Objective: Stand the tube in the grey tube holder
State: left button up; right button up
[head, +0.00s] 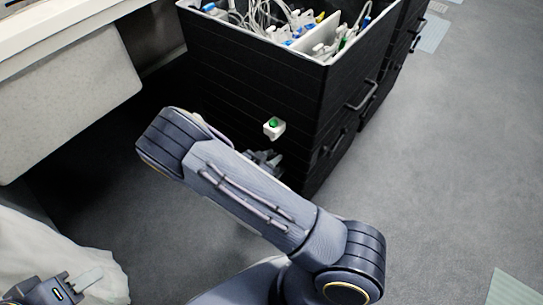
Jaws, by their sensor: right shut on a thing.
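My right gripper (264,157) shows only in part behind my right forearm, in front of the black drawer unit. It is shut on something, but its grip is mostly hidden. A small white piece with a round green top (273,127) shows just above it; I cannot tell whether this is the tube or whether it touches the fingers. My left gripper (73,285) is at the bottom left, beside white crumpled sheeting; its finger gap is unclear. I cannot make out the grey tube holder.
A black drawer unit (250,75) with handles stands ahead, its open top filled with cables and connectors (290,20). A pale counter (60,95) is at the upper left. White plastic sheeting (45,250) lies at the lower left. The grey floor (450,150) at the right is mostly clear.

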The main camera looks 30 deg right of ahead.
jog(key=o, duration=1)
jog(key=shift+s+a+r, duration=0.15)
jog(key=shift+a+r, duration=0.05)
jog(key=shift+a, duration=0.2)
jog(key=p+v, duration=0.2)
jog(key=v, duration=0.4)
jog(key=shift+s+a+r, duration=0.1)
jog(key=shift+s+a, duration=0.1)
jog(key=shift+a, duration=0.15)
